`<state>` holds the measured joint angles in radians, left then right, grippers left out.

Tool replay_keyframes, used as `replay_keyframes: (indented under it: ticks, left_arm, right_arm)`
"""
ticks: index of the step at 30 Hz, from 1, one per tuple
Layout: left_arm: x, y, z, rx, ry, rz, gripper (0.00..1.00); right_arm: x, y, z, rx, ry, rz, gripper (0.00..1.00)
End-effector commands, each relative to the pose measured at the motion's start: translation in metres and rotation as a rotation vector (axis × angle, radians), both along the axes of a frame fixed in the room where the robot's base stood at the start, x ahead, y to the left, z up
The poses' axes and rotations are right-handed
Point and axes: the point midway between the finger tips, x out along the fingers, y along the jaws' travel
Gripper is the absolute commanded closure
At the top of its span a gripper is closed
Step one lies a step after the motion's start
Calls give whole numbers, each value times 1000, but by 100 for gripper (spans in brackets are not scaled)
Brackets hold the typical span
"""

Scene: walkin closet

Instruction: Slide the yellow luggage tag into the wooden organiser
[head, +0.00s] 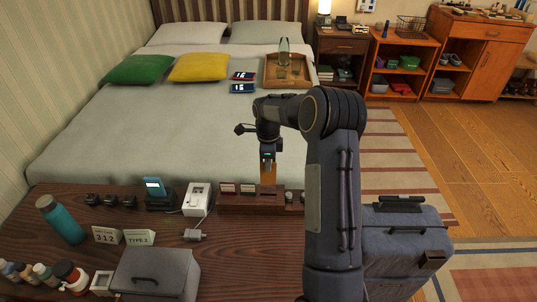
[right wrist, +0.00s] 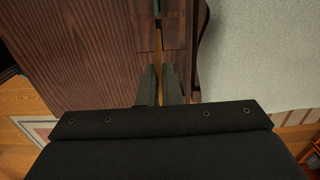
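The wooden organiser (head: 235,203) is a long, low dark brown block on the near table, along the edge by the bed. It also shows in the right wrist view (right wrist: 174,28). My right gripper (head: 268,163) points down over its middle and is shut on the yellow luggage tag (head: 268,176). The tag hangs upright, its lower end at the organiser's top; I cannot tell whether it is inside a slot. In the right wrist view the tag shows edge-on as a thin yellow strip (right wrist: 159,42) beyond the fingers (right wrist: 160,84). My left gripper is out of view.
White-faced items (head: 228,188) sit in the organiser left of the tag. A white box (head: 197,199) and a phone on a stand (head: 154,188) are further left. A grey case (head: 155,275), a teal bottle (head: 60,220) and sign cards (head: 138,237) stand nearer. A suitcase (head: 405,240) is at the right.

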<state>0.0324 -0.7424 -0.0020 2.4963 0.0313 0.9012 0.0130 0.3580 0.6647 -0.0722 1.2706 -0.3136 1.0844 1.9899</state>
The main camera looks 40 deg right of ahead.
Motion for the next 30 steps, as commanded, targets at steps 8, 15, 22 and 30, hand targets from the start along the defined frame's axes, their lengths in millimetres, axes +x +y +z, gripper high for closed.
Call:
replay_keyframes:
  ticks: [8, 15, 22, 30]
  left_arm:
    - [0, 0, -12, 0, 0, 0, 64]
    - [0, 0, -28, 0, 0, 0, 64]
    - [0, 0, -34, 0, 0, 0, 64]
    - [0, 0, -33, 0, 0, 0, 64]
  right_arm:
    - [0, 0, -16, 1, 1, 0, 100]
    - [0, 0, -37, 1, 1, 0, 100]
    - [0, 0, -46, 0, 0, 0, 100]
    - [0, 0, -46, 0, 0, 0, 100]
